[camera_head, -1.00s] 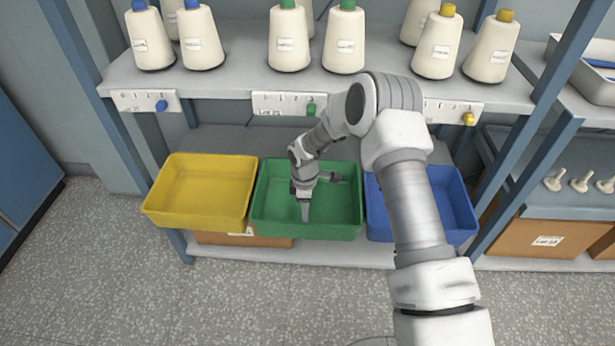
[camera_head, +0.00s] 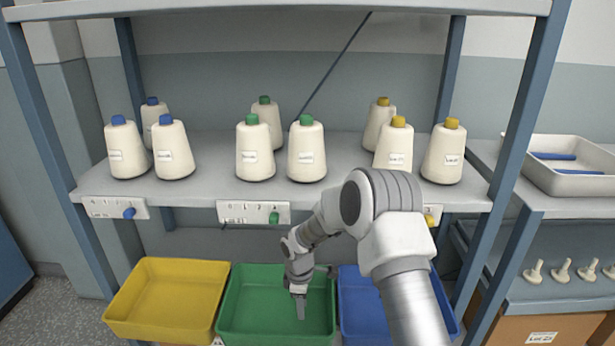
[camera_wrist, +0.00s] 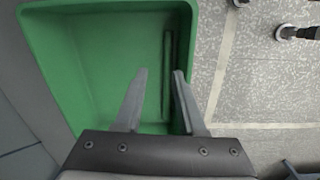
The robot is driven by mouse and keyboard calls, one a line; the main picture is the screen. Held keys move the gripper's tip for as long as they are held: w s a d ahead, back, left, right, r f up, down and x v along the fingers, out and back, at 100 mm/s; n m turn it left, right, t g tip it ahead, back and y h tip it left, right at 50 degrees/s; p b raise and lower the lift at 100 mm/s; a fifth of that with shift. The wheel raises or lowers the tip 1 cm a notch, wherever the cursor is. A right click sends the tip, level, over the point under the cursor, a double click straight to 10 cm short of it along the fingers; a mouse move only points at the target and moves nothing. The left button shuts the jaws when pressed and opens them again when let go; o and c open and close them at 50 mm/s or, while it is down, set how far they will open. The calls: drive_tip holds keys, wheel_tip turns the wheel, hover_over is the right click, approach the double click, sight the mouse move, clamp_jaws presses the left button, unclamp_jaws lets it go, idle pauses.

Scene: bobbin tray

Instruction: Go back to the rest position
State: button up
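My gripper (camera_head: 300,308) points down over the green tray (camera_head: 228,318), and my arm reaches in from the lower right. In the wrist view the two fingers (camera_wrist: 160,75) stand apart with nothing between them, so the gripper is open. The green tray's wall (camera_wrist: 50,75) and bare floor show beneath and beyond the fingers there. No bobbin shows inside the visible part of the tray. Whether the fingertips are inside the tray or just above it is hard to tell.
A yellow tray (camera_head: 112,322) is left of the green one, a blue tray (camera_head: 352,322) right, partly behind my arm. White bobbins with blue (camera_head: 126,150), green (camera_head: 254,150) and yellow (camera_head: 443,155) tops stand on the shelf (camera_head: 220,190). Blue posts (camera_head: 520,110) flank it.

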drive_tip(key=s+d+r+m+t, duration=0.1)
drive_tip(key=s+d+r+m, duration=0.2)
drive_tip(key=r, duration=0.6)
drive_tip(key=s+d+r+m+t, duration=0.1)
drive_tip(key=s+d+r+m, duration=0.2)
drive_tip(key=r, duration=0.6)
drive_tip(key=s+d+r+m+t, duration=0.1)
drive_tip(key=s+d+r+m, duration=0.2)
drive_tip(key=r, duration=0.6)
drive_tip(key=s+d+r+m+t, duration=0.1)
drive_tip(key=s+d+r+m, duration=0.15)
drive_tip(key=s, duration=0.45)
drive_tip(key=s+d+r+m, duration=0.2)
drive_tip(key=s+r+m, duration=0.1)
drive_tip(key=s, duration=0.4)
drive_tip(key=s+d+r+m+t, duration=0.1)
drive_tip(key=s+d+r+m, duration=0.15)
drive_tip(key=s, duration=0.45)
wheel_tip(320, 180, up, 19)
drive_tip(key=p, duration=1.8)
drive_tip(key=shift+s+a+r+p, duration=0.15)
drive_tip(key=shift+a+p, duration=0.1)
drive_tip(key=shift+p, duration=0.05)
